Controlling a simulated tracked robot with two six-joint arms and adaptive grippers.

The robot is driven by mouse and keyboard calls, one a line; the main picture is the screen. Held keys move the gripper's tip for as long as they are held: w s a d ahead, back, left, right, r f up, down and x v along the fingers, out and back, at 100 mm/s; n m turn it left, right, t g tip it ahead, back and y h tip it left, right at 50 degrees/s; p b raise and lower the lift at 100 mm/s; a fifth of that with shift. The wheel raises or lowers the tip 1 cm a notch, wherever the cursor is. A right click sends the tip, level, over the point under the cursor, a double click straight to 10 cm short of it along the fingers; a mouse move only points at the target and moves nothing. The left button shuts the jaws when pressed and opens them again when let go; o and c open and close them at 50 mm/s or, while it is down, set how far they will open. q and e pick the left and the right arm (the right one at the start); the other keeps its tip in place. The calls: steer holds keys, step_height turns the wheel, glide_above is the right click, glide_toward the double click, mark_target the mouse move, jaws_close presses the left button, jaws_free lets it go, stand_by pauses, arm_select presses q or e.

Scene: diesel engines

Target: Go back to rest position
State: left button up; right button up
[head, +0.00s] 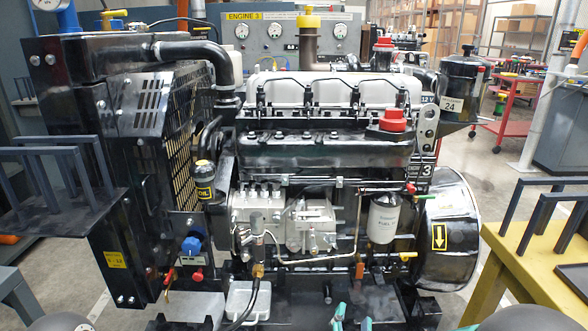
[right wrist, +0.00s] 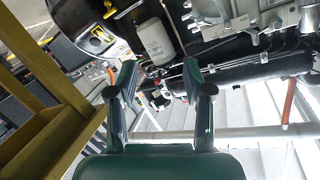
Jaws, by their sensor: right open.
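My right gripper (head: 352,319) shows at the bottom edge of the head view, with only its teal fingertips in the picture, in front of the engine's lower part. In the right wrist view the same gripper (right wrist: 159,68) has its two fingers spread apart with nothing between them. The diesel engine (head: 325,150) stands beyond it, with a white fuel filter (head: 384,222) on its side. That filter also shows in the right wrist view (right wrist: 155,42), beyond the fingertips. My left gripper is not in view.
A yellow table (head: 545,262) with dark frames stands at the right, and its yellow edge shows in the wrist view (right wrist: 45,130). A dark shelf with frames (head: 60,222) stands at the left. A red cart (head: 510,128) is behind. A white tray (head: 246,300) sits below the engine.

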steer(key=s+d+f+n+g+y+p, duration=0.2)
steer(key=s+d+g+p, duration=0.45)
steer(key=p, duration=1.05)
arm_select(q)
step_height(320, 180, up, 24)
steer(key=p, duration=0.4)
arm_select(e)
steer(key=s+a+f+n+g+y, duration=0.2)
steer(key=s+a+g+y, duration=0.1)
steer(key=s, duration=0.4)
steer(key=s+a+f+n+g+y, duration=0.1)
steer(key=s+a+f+g+y, duration=0.2)
steer(key=s+g, duration=0.2)
steer(key=shift+s+n, duration=0.4)
steer(key=shift+s, duration=0.85)
